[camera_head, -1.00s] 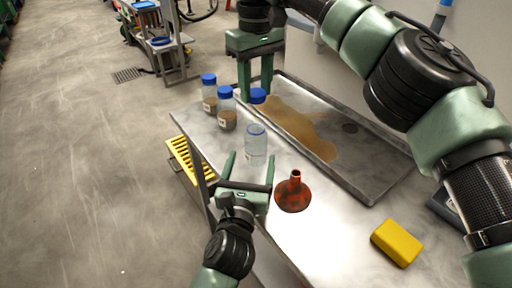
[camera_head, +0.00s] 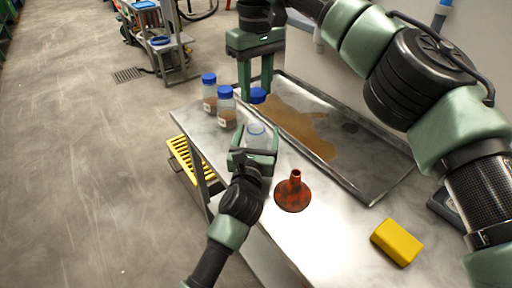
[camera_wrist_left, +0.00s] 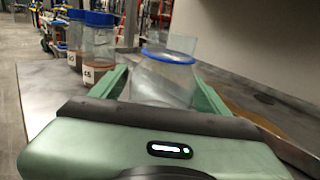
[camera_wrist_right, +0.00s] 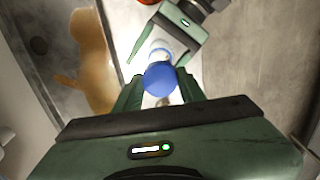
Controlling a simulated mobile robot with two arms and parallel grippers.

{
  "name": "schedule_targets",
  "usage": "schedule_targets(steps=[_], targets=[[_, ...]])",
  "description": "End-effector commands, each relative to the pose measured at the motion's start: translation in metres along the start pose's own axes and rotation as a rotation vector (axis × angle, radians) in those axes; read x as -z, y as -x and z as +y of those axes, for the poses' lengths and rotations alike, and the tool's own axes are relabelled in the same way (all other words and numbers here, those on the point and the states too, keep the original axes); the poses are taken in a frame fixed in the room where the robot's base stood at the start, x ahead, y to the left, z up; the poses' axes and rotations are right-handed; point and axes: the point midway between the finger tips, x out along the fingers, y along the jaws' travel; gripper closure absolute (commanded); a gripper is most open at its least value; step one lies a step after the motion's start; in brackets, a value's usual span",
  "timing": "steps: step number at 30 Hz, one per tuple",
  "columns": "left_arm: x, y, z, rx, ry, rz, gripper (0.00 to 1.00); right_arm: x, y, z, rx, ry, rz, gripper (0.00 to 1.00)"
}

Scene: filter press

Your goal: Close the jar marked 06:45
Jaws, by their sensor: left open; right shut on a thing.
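A clear uncapped jar (camera_head: 255,138) with a blue ring at its neck stands on the metal table; it also shows in the left wrist view (camera_wrist_left: 163,78). No time marking on it is legible. My left gripper (camera_head: 255,146) is open, with its fingers on either side of this jar. My right gripper (camera_head: 257,92) is shut on a blue lid (camera_wrist_right: 160,80), above the table and beyond the jar in the head view. Two blue-capped jars with brown contents (camera_head: 209,92) (camera_head: 226,108) stand to the left; their labels are too small to read surely.
A shallow metal tray (camera_head: 375,192) with brown residue lies to the right along the wall. A rust-red funnel (camera_head: 293,193) and a yellow block (camera_head: 397,243) are on the table nearer me. A yellow rack (camera_head: 183,158) sits below the table's left edge.

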Motion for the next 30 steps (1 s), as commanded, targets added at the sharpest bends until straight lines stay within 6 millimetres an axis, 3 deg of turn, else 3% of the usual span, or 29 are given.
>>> schedule_targets(steps=[1,6,8,9,14,23,30], targets=[[0.0,0.0,0.0,0.0,0.0,0.0,0.33,0.0,0.0,0.0,0.0,0.0,0.0,1.0],[0.0,0.0,0.0,0.0,0.0,0.0,0.8,0.0,0.0,0.0,0.0,0.0,0.0,1.0],[0.0,0.0,0.0,0.0,0.0,0.0,0.96,0.0,0.0,0.0,0.0,0.0,0.0,1.0],[0.0,0.0,0.0,0.0,0.0,0.0,1.0,0.0,0.0,0.0,0.0,0.0,0.0,1.0],[0.0,0.0,0.0,0.0,-0.001,0.0,1.0,0.0,-0.004,0.0,0.001,0.001,-0.002,1.0],[0.0,0.0,0.0,0.0,0.0,0.0,1.0,-0.002,-0.045,0.0,0.002,0.001,-0.001,1.0],[0.001,0.0,0.0,0.0,-0.001,0.001,1.0,-0.001,-0.049,0.0,-0.001,0.0,0.002,1.0]])
